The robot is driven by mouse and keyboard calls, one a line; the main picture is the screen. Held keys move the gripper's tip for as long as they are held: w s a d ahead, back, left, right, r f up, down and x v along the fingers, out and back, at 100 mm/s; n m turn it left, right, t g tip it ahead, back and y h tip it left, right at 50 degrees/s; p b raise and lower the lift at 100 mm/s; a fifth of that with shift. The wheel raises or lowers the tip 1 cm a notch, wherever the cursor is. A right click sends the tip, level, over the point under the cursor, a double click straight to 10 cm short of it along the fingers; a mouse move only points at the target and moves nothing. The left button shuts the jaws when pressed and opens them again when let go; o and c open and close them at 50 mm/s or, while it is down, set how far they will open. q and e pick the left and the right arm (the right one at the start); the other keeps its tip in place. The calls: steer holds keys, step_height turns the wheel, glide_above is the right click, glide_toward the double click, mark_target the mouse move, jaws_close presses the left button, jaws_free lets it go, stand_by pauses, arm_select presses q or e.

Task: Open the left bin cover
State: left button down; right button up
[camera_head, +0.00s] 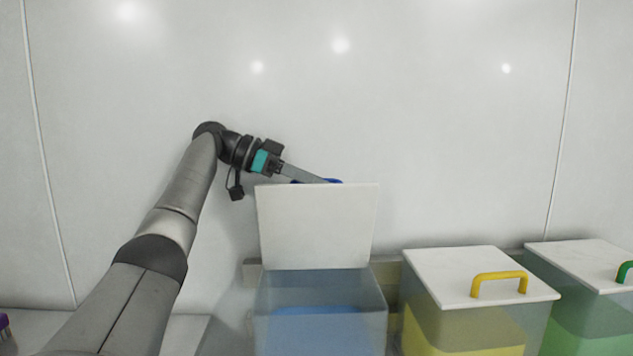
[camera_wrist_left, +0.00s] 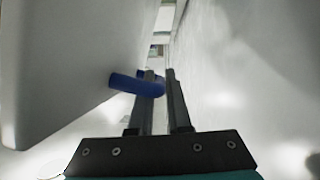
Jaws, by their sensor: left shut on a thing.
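The left bin (camera_head: 264,310) is a clear box with blue contents (camera_head: 318,325). Its white cover (camera_head: 317,228) stands about upright at the bin's back edge, so the top is open. The cover also fills the left of the left wrist view (camera_wrist_left: 65,60). Its blue handle (camera_head: 336,181) shows just above the cover's upper edge, mostly hidden behind it. In the left wrist view the handle (camera_wrist_left: 130,85) runs from the cover to between the fingers. My left gripper (camera_head: 318,179) is shut on the handle, behind the cover. My right gripper is not in view.
A bin with a white cover (camera_head: 460,262) and yellow handle (camera_head: 498,277) stands closed to the right. Beyond it is a closed bin with a white cover (camera_head: 580,258) and green handle (camera_head: 624,271). A pale wall (camera_head: 450,120) rises close behind the gripper.

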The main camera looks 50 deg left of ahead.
arm_select(q)
steer(key=c, duration=1.2)
jaws_free()
steer(key=shift+f, duration=0.35)
steer(key=shift+o, duration=0.2)
steer(key=shift+w+a, duration=0.1)
steer(key=shift+r, duration=0.15)
steer(key=shift+s+a+r, duration=0.1)
steer(key=shift+s+r, duration=0.1)
steer(key=v, duration=1.1)
steer(key=shift+a, duration=0.2)
